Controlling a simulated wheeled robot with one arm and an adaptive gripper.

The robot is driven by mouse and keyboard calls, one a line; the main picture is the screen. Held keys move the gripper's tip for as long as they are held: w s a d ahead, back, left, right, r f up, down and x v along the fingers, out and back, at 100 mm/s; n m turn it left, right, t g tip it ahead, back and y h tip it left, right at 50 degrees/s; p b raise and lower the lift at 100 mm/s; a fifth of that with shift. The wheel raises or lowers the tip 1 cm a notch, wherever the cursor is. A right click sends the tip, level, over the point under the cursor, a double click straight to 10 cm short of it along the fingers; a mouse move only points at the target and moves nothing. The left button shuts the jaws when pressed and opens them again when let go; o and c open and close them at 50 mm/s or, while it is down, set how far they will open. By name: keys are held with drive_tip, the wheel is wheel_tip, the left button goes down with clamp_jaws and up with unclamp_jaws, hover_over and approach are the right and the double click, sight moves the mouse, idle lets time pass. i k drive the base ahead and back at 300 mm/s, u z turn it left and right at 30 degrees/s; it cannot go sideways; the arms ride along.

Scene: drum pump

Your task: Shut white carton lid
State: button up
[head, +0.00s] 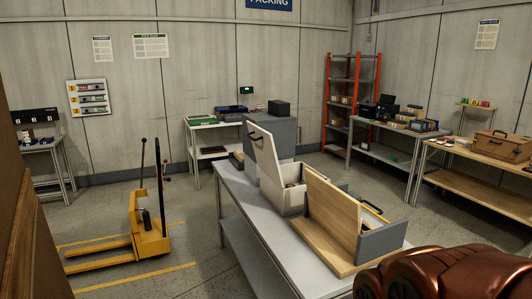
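A white carton (292,197) stands on the grey metal table in the middle of the head view. Its lid (267,160) is open, standing steeply up at the left side and leaning back. A dark handle (255,136) is on the lid. The carton's inside shows partly, with something brownish in it that I cannot make out. A wooden panel in front hides the carton's right part. My gripper is not in view; only a copper-coloured part of my arm shows at the bottom right, apart from the carton.
A wooden piece (333,212) with a grey front (382,240) and dark handle stands before the carton on the grey table (250,222). A grey cabinet (271,137) is behind. A yellow pallet truck (148,235) stands left; brown panelling edges the left. Open floor lies between truck and table.

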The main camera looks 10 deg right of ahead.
sight(262, 141)
drive_tip(key=u, duration=0.15)
drive_tip(key=i, duration=1.15)
drive_tip(key=u, duration=1.3)
